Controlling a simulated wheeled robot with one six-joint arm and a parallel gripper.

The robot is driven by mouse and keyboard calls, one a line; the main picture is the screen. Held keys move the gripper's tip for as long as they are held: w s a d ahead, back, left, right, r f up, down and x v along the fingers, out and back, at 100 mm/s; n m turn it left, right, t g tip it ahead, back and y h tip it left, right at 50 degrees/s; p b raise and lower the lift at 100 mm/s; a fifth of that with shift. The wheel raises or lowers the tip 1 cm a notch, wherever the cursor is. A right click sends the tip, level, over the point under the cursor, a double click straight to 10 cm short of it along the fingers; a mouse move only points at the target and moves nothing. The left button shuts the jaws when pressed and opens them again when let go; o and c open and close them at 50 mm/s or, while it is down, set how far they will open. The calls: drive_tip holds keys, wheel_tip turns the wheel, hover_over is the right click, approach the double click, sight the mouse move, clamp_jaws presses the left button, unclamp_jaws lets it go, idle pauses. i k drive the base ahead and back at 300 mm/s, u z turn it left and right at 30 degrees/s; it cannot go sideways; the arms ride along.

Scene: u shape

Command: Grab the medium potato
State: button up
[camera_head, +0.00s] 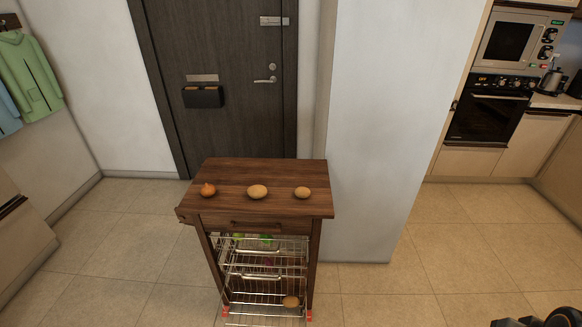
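Two tan potatoes lie apart on the wooden top of a kitchen cart (240,172). The middle potato (257,191) looks slightly larger than the right potato (302,193). A third potato-like item (291,301) lies on the bottom wire rack of the cart. I cannot tell for sure which one is the medium potato. My gripper's fingers do not show; only dark parts, seemingly of my arm, show at the bottom right corner.
An orange onion-like item (208,190) lies left on the cart top. Wire baskets (262,262) below hold some green items. A dark door (225,80) and a white wall (375,130) stand behind. Tiled floor (430,250) is free to the right.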

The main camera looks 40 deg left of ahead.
sight(257, 192)
drive_tip(key=i, duration=1.85)
drive_tip(key=u, duration=4.25)
drive_tip(key=i, duration=0.5)
drive_tip(key=u, duration=0.05)
